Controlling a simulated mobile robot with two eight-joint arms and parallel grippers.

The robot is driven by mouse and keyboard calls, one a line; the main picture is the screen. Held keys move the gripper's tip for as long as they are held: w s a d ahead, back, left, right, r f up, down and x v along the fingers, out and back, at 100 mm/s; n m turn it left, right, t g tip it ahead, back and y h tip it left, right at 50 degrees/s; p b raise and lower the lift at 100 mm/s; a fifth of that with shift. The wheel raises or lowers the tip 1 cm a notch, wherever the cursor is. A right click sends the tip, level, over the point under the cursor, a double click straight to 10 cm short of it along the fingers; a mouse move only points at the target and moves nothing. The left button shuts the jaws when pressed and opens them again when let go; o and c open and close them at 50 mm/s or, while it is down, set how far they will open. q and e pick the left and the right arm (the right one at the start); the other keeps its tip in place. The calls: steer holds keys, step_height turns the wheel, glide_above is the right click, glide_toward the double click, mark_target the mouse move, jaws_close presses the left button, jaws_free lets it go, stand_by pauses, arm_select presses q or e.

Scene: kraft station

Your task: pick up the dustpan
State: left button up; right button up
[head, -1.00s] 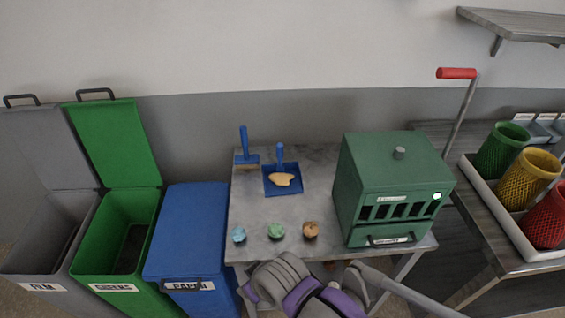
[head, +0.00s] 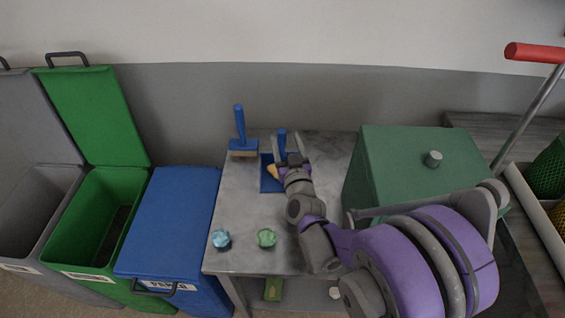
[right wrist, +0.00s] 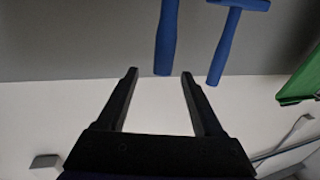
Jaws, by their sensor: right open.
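The blue dustpan (head: 268,183) lies on the grey table, and its handle (head: 282,141) stands up at the back. My right arm and gripper cover part of the pan. My right gripper (head: 290,157) is open and empty, above the pan and close to the handle. In the right wrist view the handle (right wrist: 167,40) is just beyond the gap between the open fingertips (right wrist: 160,74), not between them. A yellowish piece (head: 272,171) lies in the pan, partly hidden. My left gripper is not in view.
A blue brush (head: 240,130) stands left of the dustpan; it also shows in the right wrist view (right wrist: 226,45). A blue crumpled lump (head: 221,238) and a green one (head: 267,237) lie near the table's front. A green box (head: 400,160) stands right. Bins (head: 165,220) stand left.

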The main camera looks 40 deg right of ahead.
steer(key=x, duration=0.7)
steer(key=shift+w+f, duration=0.25)
steer(key=shift+w, duration=0.05)
steer(key=shift+a, duration=0.1)
steer(key=shift+c, duration=0.2)
jaws_close()
stand_by(0.8)
